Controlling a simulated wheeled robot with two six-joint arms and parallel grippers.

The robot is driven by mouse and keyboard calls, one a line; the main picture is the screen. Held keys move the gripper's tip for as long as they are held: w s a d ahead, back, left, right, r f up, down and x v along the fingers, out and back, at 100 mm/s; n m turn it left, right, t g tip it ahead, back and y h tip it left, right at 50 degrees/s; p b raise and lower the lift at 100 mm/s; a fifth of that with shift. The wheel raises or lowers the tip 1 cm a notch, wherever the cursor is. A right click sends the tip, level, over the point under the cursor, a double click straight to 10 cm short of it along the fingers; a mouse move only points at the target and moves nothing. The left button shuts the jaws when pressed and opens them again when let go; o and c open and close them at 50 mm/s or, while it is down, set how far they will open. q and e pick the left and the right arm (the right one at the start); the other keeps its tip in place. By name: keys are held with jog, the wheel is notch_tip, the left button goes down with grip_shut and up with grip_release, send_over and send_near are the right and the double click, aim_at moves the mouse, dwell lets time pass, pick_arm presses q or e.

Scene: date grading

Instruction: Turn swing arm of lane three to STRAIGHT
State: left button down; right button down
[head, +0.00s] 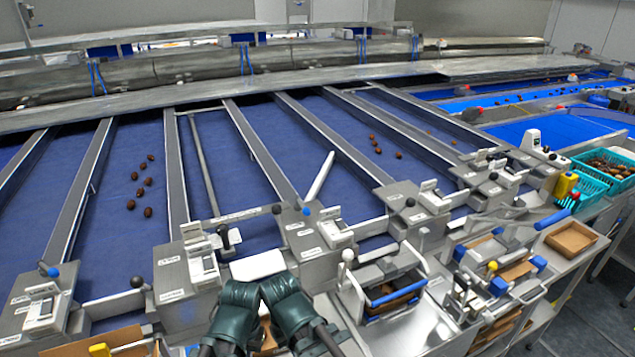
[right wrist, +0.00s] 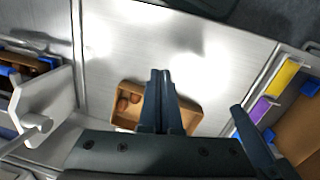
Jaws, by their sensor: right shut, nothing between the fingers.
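Blue lanes slope toward me in the head view; the lane labels are too small to read, so I cannot tell which is lane three. A pale bar (head: 320,176) stands slanted at a lane's lower end. Another bar (head: 243,215) lies across the lane to its left. Control boxes line the lane ends, with a black-knobbed lever (head: 276,209) and a blue knob (head: 306,212). My dark green wrists meet at bottom centre in the head view, their fingers hidden. In the right wrist view my right gripper (right wrist: 161,73) is shut and empty, over a cardboard tray (right wrist: 193,115).
The cardboard tray holds a few dates. A white panel (head: 258,264) lies just beyond my wrists. A framed drawer with a white-knobbed handle (head: 348,256) stands to their right. Dates lie on some lanes. Teal crates (head: 591,178) stand at far right.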

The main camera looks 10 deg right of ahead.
jog(key=c, duration=1.5)
grip_release()
jog(key=o, duration=0.7)
jog(key=w+r+p, duration=0.5)
jog(key=w, duration=0.1)
jog(key=shift+w+t, duration=0.3)
jog(key=shift+w, duration=0.1)
jog(key=shift+o, duration=0.7)
jog(key=w+d+r+t+p, duration=0.1)
jog(key=w+r+p, duration=0.4)
jog(key=w, duration=0.4)
jog(key=shift+w+d+r+m+y+p, duration=0.25)
jog(key=shift+d+r+m+y+p, duration=0.05)
jog(key=shift+d+r+y, duration=0.1)
jog(key=w+d+r+t+p, duration=0.1)
jog(key=w+d+r+p, duration=0.2)
jog(key=w, duration=0.3)
jog(key=w+d+r+t+p, duration=0.1)
jog(key=w+d+r+p, duration=0.2)
jog(key=w, duration=0.4)
jog(key=w+d+r+t+p, duration=0.1)
jog(key=w+d+r+p, duration=0.1)
jog(key=w+r+p, duration=0.2)
jog(key=w+r, duration=0.1)
jog(key=w, duration=0.1)
jog(key=shift+w+d+r+m, duration=0.25)
jog(key=shift+w+d+m, duration=0.05)
jog(key=shift+d+m, duration=0.1)
jog(key=shift+f, duration=0.15)
